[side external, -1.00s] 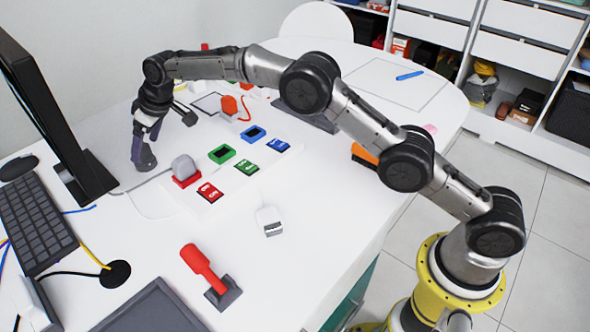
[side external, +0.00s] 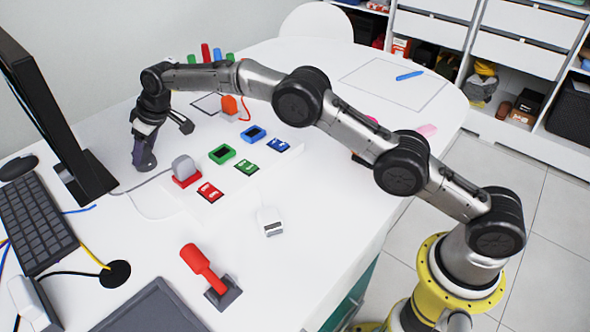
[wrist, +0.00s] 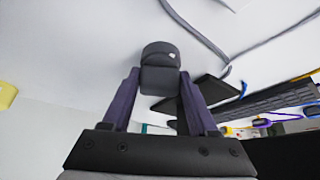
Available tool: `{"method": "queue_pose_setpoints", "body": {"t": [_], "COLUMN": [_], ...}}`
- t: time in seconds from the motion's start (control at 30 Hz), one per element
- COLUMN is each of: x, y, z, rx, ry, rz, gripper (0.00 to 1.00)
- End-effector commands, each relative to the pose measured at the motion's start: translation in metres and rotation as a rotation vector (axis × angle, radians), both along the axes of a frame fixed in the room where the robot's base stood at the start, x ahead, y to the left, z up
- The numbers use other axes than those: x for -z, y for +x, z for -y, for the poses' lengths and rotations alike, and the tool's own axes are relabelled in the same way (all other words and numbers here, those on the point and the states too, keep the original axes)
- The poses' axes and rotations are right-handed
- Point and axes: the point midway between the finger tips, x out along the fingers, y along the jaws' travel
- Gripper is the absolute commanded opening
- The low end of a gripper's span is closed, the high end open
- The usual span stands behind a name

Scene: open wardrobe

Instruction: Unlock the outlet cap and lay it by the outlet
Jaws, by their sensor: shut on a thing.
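My gripper (side external: 146,155) is low over the left part of the white table, near the monitor foot. In the wrist view my gripper (wrist: 160,85) has its purple fingers on either side of a dark grey, round-topped piece (wrist: 160,62), and it is shut on it. This piece looks like the cap, and it also shows below the fingers in the side view (side external: 147,165). I cannot tell whether it touches the table. To the right of the gripper, a red outlet-like base (side external: 187,181) carries a light grey rounded block (side external: 183,166), with a grey cable beside it.
The monitor (side external: 48,110) and keyboard (side external: 36,215) are at left. A red-handled lever (side external: 203,266) and white block (side external: 270,221) are in front. Bare table surrounds the white block.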

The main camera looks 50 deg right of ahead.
Motion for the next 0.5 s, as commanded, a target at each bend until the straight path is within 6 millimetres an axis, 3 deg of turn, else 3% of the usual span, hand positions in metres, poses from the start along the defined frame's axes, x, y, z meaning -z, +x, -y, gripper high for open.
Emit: {"method": "queue_pose_setpoints", "body": {"t": [0.03, 0.1, 0.17, 0.5], "x": [-0.0001, -0.0001, -0.0004, 0.0007], "y": [0.0001, 0.0001, 0.0003, 0.0011], "z": [0.0004, 0.0004, 0.0005, 0.001], "rx": [0.0, 0.0, -0.001, -0.255], "ry": [0.0, -0.001, 0.0, 0.002], "rz": [0.0, 0.0, 0.001, -0.001], "gripper": [0.15, 0.03, 0.0, 0.0]}}
